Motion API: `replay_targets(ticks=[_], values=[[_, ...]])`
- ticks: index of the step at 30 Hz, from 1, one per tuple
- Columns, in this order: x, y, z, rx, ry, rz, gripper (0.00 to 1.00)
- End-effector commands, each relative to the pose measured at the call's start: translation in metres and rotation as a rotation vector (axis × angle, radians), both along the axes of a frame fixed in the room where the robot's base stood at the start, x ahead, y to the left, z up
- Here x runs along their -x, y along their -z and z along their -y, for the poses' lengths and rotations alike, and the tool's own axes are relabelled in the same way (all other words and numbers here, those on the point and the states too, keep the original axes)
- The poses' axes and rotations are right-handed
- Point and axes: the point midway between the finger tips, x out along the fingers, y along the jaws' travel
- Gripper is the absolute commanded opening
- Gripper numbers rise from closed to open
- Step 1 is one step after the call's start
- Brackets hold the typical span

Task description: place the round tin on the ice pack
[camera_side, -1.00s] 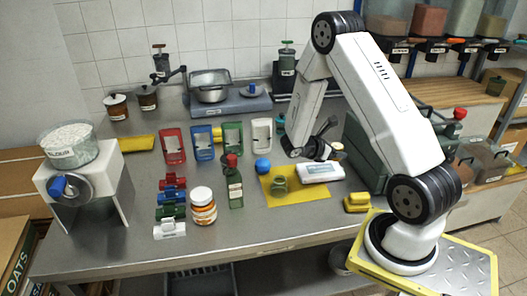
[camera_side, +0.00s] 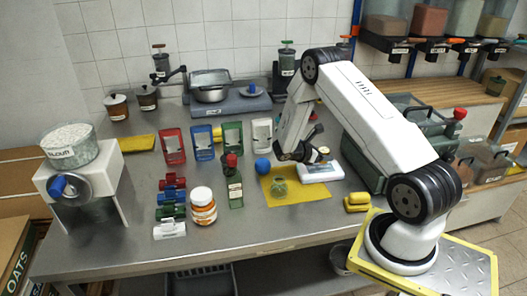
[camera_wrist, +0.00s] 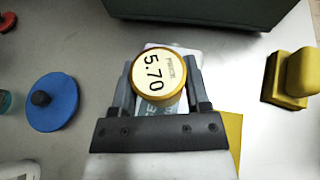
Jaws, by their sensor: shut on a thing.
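The round tin (camera_wrist: 153,74) has a gold rim and a pale top marked 5.70. My gripper (camera_wrist: 158,84) is shut on it, with one finger on each side. In the side view the tin (camera_side: 324,151) shows small at the end of my gripper (camera_side: 318,152). The ice pack (camera_side: 320,172) is a pale flat slab on the table, just below the tin. In the wrist view the ice pack (camera_wrist: 190,52) shows behind the tin, partly hidden by tin and fingers. The tin looks above it; I cannot tell the exact gap.
A yellow block (camera_side: 357,202) sits in front. A dark green box (camera_wrist: 205,10) stands close by. A blue ball (camera_side: 263,165) is to the left.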

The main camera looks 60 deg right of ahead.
Motion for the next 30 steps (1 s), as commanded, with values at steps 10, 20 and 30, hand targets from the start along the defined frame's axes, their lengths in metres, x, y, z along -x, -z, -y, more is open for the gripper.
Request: replay_targets(ticks=[10,20,30], values=[[-0.003,0.018,0.003,-0.002,0.0,-0.003,0.02],[-0.004,0.037,0.003,-0.002,-0.001,-0.001,0.02],[-0.004,0.039,0.003,-0.002,0.0,-0.001,0.02]])
